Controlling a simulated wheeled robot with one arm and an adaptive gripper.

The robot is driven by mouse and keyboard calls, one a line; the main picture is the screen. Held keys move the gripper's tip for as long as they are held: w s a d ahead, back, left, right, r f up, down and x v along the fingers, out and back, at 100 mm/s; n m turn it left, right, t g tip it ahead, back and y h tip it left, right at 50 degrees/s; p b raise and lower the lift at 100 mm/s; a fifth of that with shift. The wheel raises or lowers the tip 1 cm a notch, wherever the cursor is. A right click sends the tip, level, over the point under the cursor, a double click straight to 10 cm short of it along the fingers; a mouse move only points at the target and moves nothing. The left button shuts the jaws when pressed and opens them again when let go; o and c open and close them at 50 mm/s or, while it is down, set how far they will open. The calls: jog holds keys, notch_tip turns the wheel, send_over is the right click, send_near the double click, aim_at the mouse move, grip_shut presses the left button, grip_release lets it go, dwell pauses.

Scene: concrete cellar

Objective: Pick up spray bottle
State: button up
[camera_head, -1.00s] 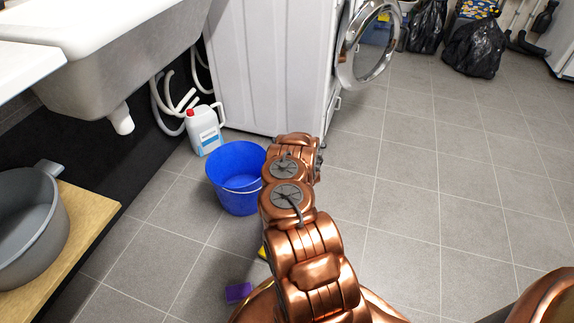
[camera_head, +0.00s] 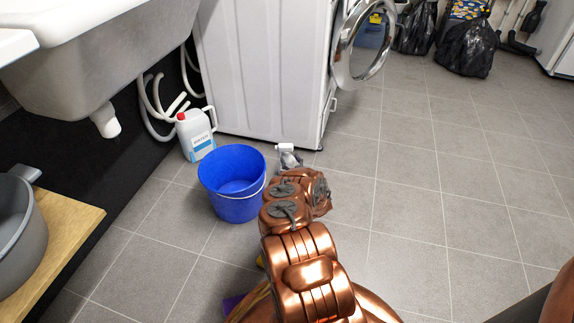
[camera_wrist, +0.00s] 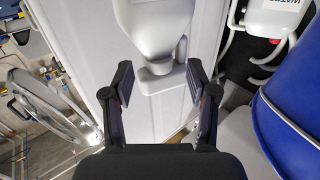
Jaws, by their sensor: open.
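The spray bottle (camera_head: 288,157) stands on the floor between the blue bucket and the washing machine, its pale head showing past my arm and its lower part hidden. In the wrist view the pale grey-white bottle (camera_wrist: 157,28) is straight ahead, with its narrower end toward my gripper. My gripper (camera_wrist: 161,82) is open, with one dark finger on each side of that narrow end. I see a gap on both sides and no clear contact. In the head view my arm hides the gripper.
A blue bucket (camera_head: 233,188) stands close left of the bottle, and a white jug (camera_head: 196,134) is behind it. The washing machine (camera_head: 265,70) rises just behind, its round door (camera_head: 362,45) open. Floor to the right is clear.

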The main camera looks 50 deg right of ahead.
aim_at(288, 155)
jog(key=b+x, duration=0.2)
jog(key=x, duration=0.2)
jog(key=shift+f, duration=0.15)
jog(key=shift+w+d, duration=0.2)
jog(key=shift+w, duration=0.2)
grip_shut()
dwell(0.3)
